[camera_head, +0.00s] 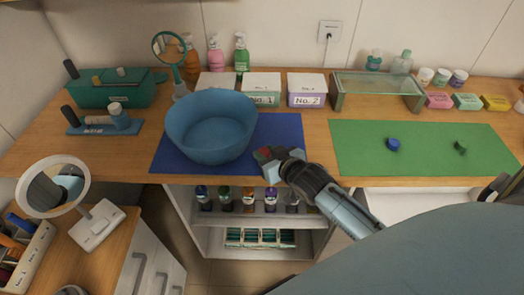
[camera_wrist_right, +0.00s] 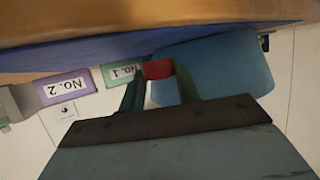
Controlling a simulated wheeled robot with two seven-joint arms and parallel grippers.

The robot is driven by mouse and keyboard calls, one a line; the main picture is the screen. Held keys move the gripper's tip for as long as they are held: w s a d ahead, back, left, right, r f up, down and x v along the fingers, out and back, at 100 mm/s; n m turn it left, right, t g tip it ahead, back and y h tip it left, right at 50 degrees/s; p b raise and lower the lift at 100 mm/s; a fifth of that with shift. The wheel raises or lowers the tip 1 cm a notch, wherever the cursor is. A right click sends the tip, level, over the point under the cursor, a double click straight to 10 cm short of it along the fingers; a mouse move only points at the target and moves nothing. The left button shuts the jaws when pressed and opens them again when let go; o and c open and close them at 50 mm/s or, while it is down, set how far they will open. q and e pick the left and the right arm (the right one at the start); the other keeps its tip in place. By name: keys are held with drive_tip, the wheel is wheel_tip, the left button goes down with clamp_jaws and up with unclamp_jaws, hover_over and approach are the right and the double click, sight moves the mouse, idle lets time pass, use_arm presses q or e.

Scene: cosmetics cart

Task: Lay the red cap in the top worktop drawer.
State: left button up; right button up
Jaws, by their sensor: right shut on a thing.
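My right gripper (camera_head: 264,155) is just in front of the blue bowl, over the front edge of the blue mat. It is shut on the red cap (camera_head: 265,152), a small red piece mostly hidden by the fingers. In the right wrist view the red cap (camera_wrist_right: 158,69) shows between the two dark fingers, with a pale white and blue surface beside it. A white surface (camera_head: 405,204) under the worktop at the right may be a drawer; my arm partly covers it, and I cannot tell if it is open. My left gripper is not in view.
The blue bowl (camera_head: 208,135) stands on the blue mat (camera_head: 276,131). The green mat (camera_head: 425,165) holds a blue cap (camera_head: 393,144) and a small dark green piece (camera_head: 460,148). White boxes and a glass-topped stand (camera_head: 378,87) line the back. Shelves with bottles (camera_head: 249,195) are below.

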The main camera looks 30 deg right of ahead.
sight(266, 155)
drive_tip(key=w, duration=0.3)
drive_tip(key=shift+s+a+f, duration=0.1)
drive_tip(key=shift+s+f, duration=0.05)
drive_tip(key=shift+f, duration=0.55)
drive_tip(key=shift+s, duration=0.1)
drive_tip(key=shift+f, duration=0.1)
drive_tip(key=shift+f, duration=0.15)
drive_tip(key=o, duration=0.9)
drive_tip(key=shift+o, duration=0.2)
